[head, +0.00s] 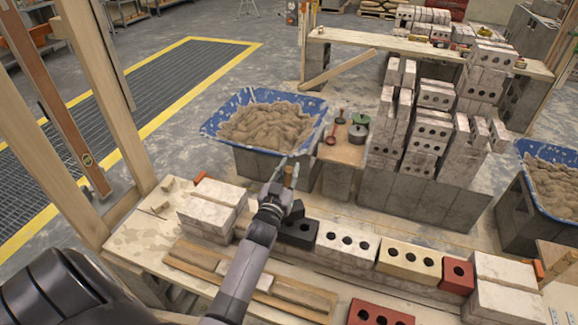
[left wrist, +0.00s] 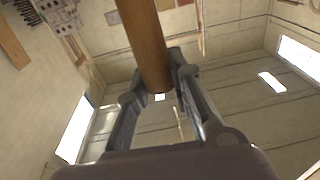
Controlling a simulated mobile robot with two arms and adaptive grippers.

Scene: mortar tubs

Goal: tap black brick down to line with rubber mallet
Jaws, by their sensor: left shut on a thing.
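The black brick (head: 299,233) lies in the row of bricks on the near wall, between the pale stacked bricks on the left and a whitish brick with round holes. My left gripper (head: 286,178) is above and slightly left of it, apart from it. In the left wrist view, the fingers (left wrist: 158,75) are shut on a brown wooden handle (left wrist: 147,38), which seems to be the rubber mallet's. The line is too thin to make out. My right gripper is out of view.
White (head: 346,241), cream (head: 409,262) and red (head: 458,275) bricks continue the row. Pale bricks (head: 213,205) are stacked at its left end. A blue mortar tub (head: 211,124) stands behind. Wooden posts (head: 100,90) rise at left.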

